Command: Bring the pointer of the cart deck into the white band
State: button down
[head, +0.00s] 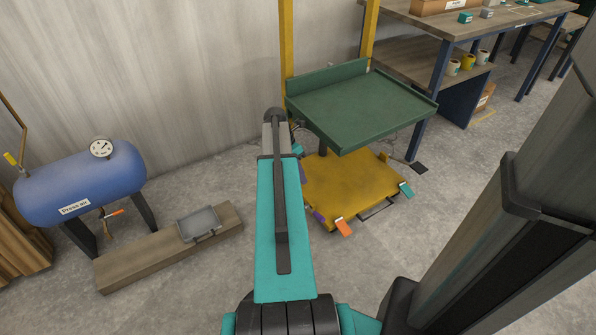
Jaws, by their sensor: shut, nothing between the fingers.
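A green deck (360,105) with a raised back edge stands in front of two yellow uprights (287,38) by the wall. It appears to be the cart deck. Below it, near the floor, is a yellow platform (352,185) with an orange tab (343,227), a teal tab (406,190) and a purple tab at its edges. I cannot make out a pointer or a white band on it. My teal arm reaches forward left of the deck and covers part of the platform's left side. My gripper does not show; the arm seems to hide it.
A blue tank (80,180) with a round gauge (101,148) stands at left. A grey tray (199,223) sits on a low wooden beam (150,252). A workbench (450,25) with cups and boxes is at upper right. Floor between beam and platform is partly clear.

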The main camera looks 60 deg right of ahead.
aim_at(319, 215)
jog(key=b+x, duration=0.7)
jog(key=x, duration=1)
jog(key=shift+s+r, duration=0.1)
